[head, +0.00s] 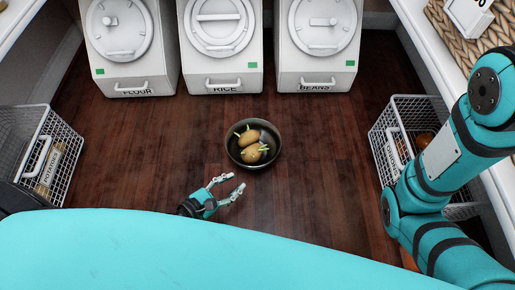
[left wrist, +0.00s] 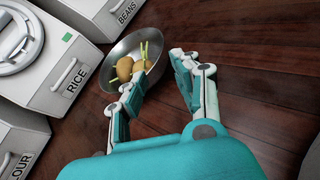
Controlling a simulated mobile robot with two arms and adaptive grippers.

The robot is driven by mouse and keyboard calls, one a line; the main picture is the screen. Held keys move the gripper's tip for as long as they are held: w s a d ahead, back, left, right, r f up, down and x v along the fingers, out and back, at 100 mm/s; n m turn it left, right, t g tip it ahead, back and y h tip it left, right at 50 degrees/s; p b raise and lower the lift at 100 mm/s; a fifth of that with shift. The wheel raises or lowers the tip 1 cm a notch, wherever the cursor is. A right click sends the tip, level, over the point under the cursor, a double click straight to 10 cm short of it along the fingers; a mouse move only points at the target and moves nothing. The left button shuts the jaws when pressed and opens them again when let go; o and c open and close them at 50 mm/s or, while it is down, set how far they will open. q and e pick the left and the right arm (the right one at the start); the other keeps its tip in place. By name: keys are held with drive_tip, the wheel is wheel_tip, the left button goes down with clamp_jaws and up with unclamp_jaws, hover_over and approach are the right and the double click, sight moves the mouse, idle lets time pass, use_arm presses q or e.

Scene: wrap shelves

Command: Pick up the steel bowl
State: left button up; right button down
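The steel bowl (head: 264,163) stands upright on the dark wooden floor, in the middle of the head view. It holds several sprouting potatoes (head: 252,150). In the left wrist view the bowl (left wrist: 158,57) is just beyond my fingers, with its near side partly hidden by them. My left gripper (head: 233,188) is open and empty, low over the floor, below and a little left of the bowl in the head view. Its fingers also show in the left wrist view (left wrist: 153,70), apart from each other. My right arm (head: 440,160) shows at the right, but its gripper is not visible.
White bins marked flour (head: 137,75), rice (head: 223,73) and beans (head: 316,75) stand behind the bowl. A wire basket (head: 62,165) is at the left; another wire basket (head: 382,130) is at the right, partly behind my arm. The floor around the bowl is clear.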

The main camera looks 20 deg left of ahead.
use_arm(q)
approach(270, 161)
drive_tip(key=x, duration=0.5)
drive_tip(key=shift+w+a+r, duration=0.15)
drive_tip(key=shift+r, duration=0.05)
drive_tip(key=b+x, duration=0.1)
drive_tip(key=x, duration=0.3)
drive_tip(key=shift+f+b, duration=0.25)
drive_tip(key=shift+b, duration=0.1)
drive_tip(key=shift+w+d+f, duration=0.2)
drive_tip(key=shift+w+d, duration=0.15)
drive_tip(key=shift+d, duration=0.05)
clamp_jaws()
drive_tip(key=shift+r, duration=0.1)
